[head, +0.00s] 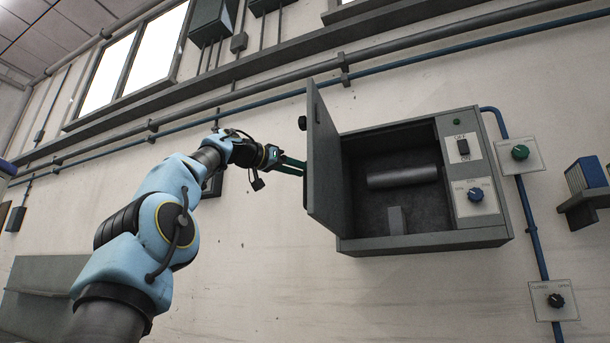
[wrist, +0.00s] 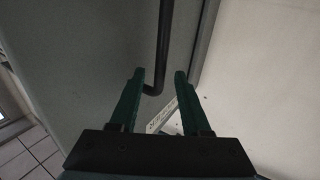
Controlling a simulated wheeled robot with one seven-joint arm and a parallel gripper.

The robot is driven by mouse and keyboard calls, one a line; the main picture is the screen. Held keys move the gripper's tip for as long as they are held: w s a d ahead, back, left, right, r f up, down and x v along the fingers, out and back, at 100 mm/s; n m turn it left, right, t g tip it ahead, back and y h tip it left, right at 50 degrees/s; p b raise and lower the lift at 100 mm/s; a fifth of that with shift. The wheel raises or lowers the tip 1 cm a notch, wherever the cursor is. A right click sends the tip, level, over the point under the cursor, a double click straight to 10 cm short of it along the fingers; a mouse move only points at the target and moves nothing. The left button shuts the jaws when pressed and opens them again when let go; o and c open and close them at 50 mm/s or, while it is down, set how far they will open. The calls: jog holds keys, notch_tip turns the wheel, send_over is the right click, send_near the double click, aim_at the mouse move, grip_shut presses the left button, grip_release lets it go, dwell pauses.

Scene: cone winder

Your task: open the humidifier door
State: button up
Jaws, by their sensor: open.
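The humidifier (head: 425,243) is a grey box on the wall with a dark inside. Its door (head: 322,160) is hinged at the left and stands swung well out, so the inside shows. My gripper (head: 302,166) is at the outer face of the door, on its left side. In the wrist view my gripper (wrist: 159,75) has its two green fingers apart. The black bar handle (wrist: 163,45) runs down the door face (wrist: 90,50), and its lower end shows between the fingertips. I cannot tell whether a finger touches it. The head view mostly hides the handle behind the door.
Inside the box are a grey cylinder (head: 403,177) and a small upright block (head: 396,220). Wall boxes with a green knob (head: 519,152) and a black knob (head: 556,300) are further right.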

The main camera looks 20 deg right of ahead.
jog(key=b+v, duration=0.2)
jog(key=v, duration=0.6)
jog(key=shift+a+b, duration=0.3)
jog(key=shift+s, duration=0.1)
